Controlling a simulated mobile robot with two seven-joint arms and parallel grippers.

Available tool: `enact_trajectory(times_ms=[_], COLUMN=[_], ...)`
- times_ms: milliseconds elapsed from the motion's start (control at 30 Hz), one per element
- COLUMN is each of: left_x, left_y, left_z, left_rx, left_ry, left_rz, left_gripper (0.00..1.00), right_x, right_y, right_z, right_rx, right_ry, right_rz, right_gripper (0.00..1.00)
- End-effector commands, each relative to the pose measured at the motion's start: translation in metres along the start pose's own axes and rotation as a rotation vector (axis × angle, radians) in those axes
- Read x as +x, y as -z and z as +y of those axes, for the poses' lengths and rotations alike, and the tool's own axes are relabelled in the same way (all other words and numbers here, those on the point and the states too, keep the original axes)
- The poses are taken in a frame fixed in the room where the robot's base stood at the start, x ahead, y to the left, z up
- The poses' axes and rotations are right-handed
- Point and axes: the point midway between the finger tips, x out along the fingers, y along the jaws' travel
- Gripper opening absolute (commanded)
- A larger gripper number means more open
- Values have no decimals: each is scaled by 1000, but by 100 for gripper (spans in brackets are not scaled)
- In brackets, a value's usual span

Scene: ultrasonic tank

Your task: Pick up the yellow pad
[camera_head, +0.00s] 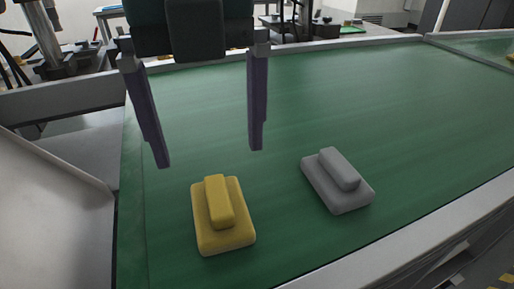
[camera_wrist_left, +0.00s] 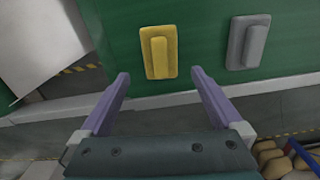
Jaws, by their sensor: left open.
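The yellow pad (camera_head: 222,229) lies flat on the green surface (camera_head: 400,100), with a raised ridge along its top as a handle. A grey pad (camera_head: 340,190) of the same shape lies to its right, with a gap between them. My left gripper (camera_head: 210,158) is open and empty, its two purple fingers pointing down above the surface, behind the yellow pad in the head view. In the left wrist view the yellow pad (camera_wrist_left: 158,57) shows beyond the open fingertips (camera_wrist_left: 160,80), between their lines, and the grey pad (camera_wrist_left: 248,42) is to the right. My right gripper is not visible.
A pale metal rail (camera_head: 420,230) edges the green surface at the front. A light slanted panel (camera_head: 50,215) stands at the left. In the left wrist view, several brown items (camera_wrist_left: 275,160) are at the lower right. The far green surface is clear.

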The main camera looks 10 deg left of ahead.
Motion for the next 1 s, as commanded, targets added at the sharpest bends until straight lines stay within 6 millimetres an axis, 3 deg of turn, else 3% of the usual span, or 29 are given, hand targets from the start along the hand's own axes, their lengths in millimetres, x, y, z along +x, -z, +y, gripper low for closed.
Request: enact_trajectory(times_ms=[600,933,1000], left_x=[82,91,91], left_y=[2,2,2], left_z=[1,0,0], left_rx=[1,3,3], left_ry=[-2,1,1], left_rz=[1,-2,-2], left_gripper=[100,100,92], right_x=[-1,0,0], right_y=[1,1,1], right_z=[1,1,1], right_rx=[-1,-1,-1], right_ry=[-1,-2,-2], right_rz=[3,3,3], right_gripper=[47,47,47])
